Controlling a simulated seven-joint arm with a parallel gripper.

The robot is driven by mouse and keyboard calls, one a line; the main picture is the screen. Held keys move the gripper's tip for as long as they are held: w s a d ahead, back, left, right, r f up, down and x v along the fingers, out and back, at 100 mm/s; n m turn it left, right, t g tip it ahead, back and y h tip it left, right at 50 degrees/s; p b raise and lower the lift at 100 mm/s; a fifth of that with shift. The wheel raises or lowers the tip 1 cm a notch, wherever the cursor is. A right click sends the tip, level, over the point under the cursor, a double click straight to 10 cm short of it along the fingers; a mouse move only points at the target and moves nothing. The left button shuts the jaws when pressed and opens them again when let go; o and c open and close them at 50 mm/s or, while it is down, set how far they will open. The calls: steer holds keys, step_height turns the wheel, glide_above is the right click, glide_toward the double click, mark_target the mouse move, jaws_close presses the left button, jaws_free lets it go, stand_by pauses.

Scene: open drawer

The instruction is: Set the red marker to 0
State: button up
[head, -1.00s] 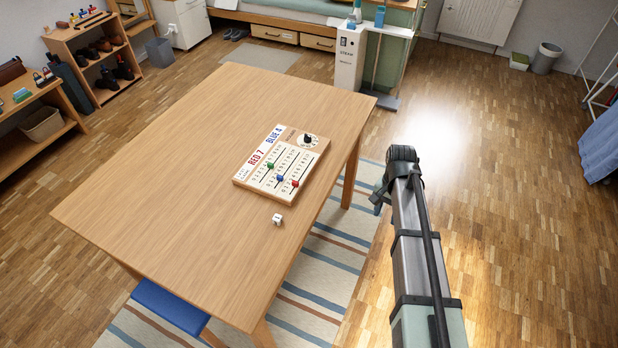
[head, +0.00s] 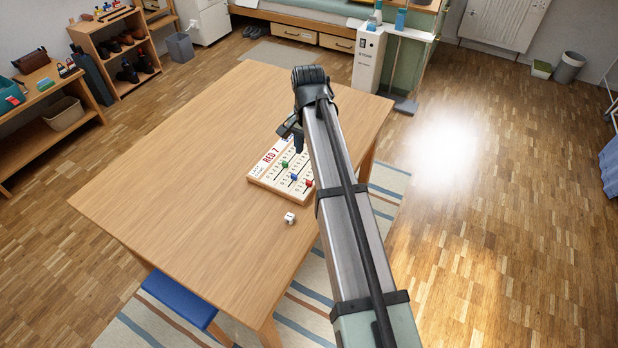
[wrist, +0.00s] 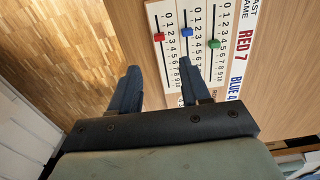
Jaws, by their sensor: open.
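The scoring board (head: 262,178) lies on the table, and my arm covers its right part in the head view. In the wrist view the board (wrist: 205,75) has three numbered tracks from 0 to 10. The red marker (wrist: 158,37) is on the left track, at about 2 or 3; it also shows in the head view (head: 308,183) beside my arm. The blue marker (wrist: 187,31) and green marker (wrist: 214,43) sit on the other tracks. My gripper (wrist: 159,64) is open and empty, above the board. The red marker lies beyond the fingertips in the wrist view.
A white die (head: 290,217) lies on the table (head: 180,190) in front of the board. The table left of the board is clear. A blue stool (head: 178,300) stands at the table's near side.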

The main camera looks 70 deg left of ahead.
mark_target(309, 181)
step_height(309, 181, down, 12)
steer(key=shift+f, duration=0.1)
stand_by(0.4)
steer(key=shift+c, duration=0.4)
jaws_close()
